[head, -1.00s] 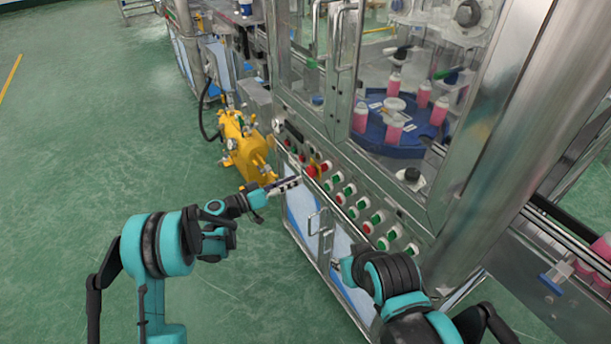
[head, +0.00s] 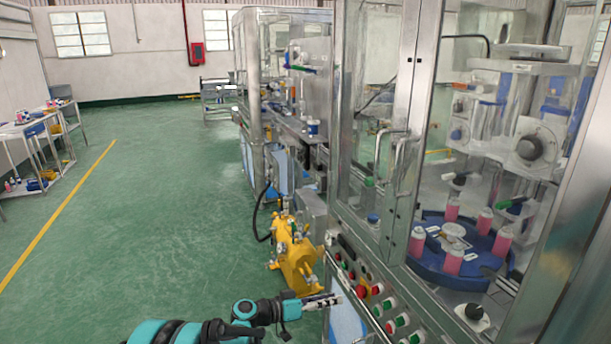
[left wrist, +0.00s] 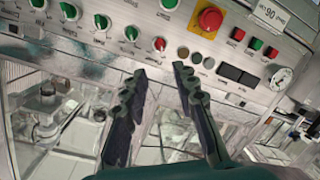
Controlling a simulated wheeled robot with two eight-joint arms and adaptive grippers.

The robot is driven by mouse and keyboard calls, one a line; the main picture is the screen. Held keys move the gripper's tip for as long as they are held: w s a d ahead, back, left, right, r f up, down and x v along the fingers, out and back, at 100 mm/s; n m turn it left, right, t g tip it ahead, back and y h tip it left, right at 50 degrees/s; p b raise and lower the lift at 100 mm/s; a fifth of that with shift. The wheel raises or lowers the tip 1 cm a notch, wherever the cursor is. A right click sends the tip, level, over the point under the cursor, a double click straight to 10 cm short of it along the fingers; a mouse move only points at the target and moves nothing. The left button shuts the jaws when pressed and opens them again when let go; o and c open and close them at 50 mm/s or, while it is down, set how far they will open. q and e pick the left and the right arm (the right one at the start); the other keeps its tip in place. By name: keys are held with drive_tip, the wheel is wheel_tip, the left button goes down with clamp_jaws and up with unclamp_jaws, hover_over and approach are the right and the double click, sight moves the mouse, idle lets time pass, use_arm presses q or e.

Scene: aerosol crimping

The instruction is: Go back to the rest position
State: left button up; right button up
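My left gripper (head: 322,301) reaches in from the bottom of the head view, in front of the control panel (head: 388,312) of the crimping machine. In the left wrist view the two dark fingers of my left gripper (left wrist: 160,72) stand apart with nothing between them. Past the fingertips are the panel's green and red knobs and a red emergency stop (left wrist: 210,19) on a yellow base. The fingers look apart from the panel, though the exact gap cannot be told. My right gripper is out of view.
A yellow pump (head: 296,255) stands on the floor beside the machine. Behind the machine's clear doors, pink cans (head: 452,259) stand around a blue turntable (head: 430,262). A workbench (head: 40,128) is at the far left. The green floor (head: 150,230) between is clear.

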use_arm(q)
drive_tip(key=s+a+r+n+y, duration=0.2)
drive_tip(key=s+a+r+y, duration=0.2)
drive_tip(key=s+r, duration=0.15)
drive_tip(key=s+a+f+n+y, duration=0.1)
drive_tip(key=s+a+y, duration=0.4)
drive_tip(key=s+a, duration=0.5)
drive_tip(key=s+a+f+n+t+y, duration=0.1)
drive_tip(key=s+a+n+y, duration=0.2)
drive_tip(key=s+a, duration=0.8)
drive_tip(key=s+y, duration=0.2)
drive_tip(key=s, duration=0.3)
drive_tip(key=shift+a+n+y, duration=0.2)
drive_tip(key=shift+n+y, duration=0.2)
drive_tip(key=shift+s+f, duration=0.1)
